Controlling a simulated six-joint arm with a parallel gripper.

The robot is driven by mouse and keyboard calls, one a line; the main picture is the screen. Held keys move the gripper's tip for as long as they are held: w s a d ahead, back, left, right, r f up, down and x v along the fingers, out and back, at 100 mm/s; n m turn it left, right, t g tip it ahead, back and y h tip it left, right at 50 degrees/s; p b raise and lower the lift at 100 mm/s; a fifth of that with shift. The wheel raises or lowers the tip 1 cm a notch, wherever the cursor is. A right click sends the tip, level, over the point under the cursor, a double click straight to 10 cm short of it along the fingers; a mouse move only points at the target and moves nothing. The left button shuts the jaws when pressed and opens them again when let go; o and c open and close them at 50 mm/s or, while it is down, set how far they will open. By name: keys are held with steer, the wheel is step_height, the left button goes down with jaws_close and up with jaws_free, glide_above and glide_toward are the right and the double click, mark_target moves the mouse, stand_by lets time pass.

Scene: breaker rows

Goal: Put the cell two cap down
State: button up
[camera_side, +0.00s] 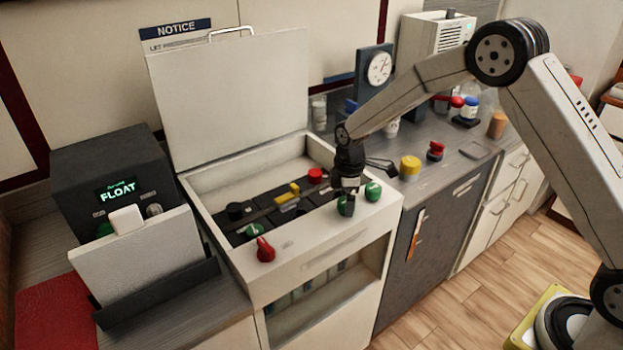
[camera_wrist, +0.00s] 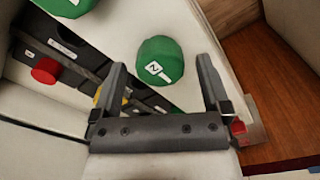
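A green cap (camera_wrist: 160,60) with a small white label stands on the white ledge of the open box (camera_side: 325,235). Its label mark looks like a turned 2 or N. My gripper (camera_wrist: 160,72) is open, with one finger on each side of this cap in the wrist view; I cannot tell if they touch it. In the side view my gripper (camera_side: 347,198) points down over the ledge, with dark green (camera_side: 346,206) showing at its tips. A second green cap (camera_side: 373,190) stands just right of it, and a green cap also shows at the wrist view's top left (camera_wrist: 65,5).
Inside the box are dark cell rows with a red cap (camera_side: 315,175), a yellow piece (camera_side: 287,196) and a black cap (camera_side: 235,211). A red knob (camera_side: 265,249) sits at the front left. The raised lid (camera_side: 235,95) stands behind. A yellow jar (camera_side: 410,167) is on the right counter.

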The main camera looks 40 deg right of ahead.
steer(key=shift+r, duration=0.1)
step_height(320, 180, up, 12)
stand_by(0.8)
steer(key=shift+s, duration=0.1)
stand_by(0.4)
steer(key=s+d+f+m+t, duration=0.1)
steer(key=s+f+m, duration=0.3)
steer(key=s+m, duration=0.7)
steer(key=s+t, duration=0.1)
steer(key=s, duration=1)
steer(key=shift+f+m+t, duration=0.2)
steer(key=shift+m+t, duration=0.1)
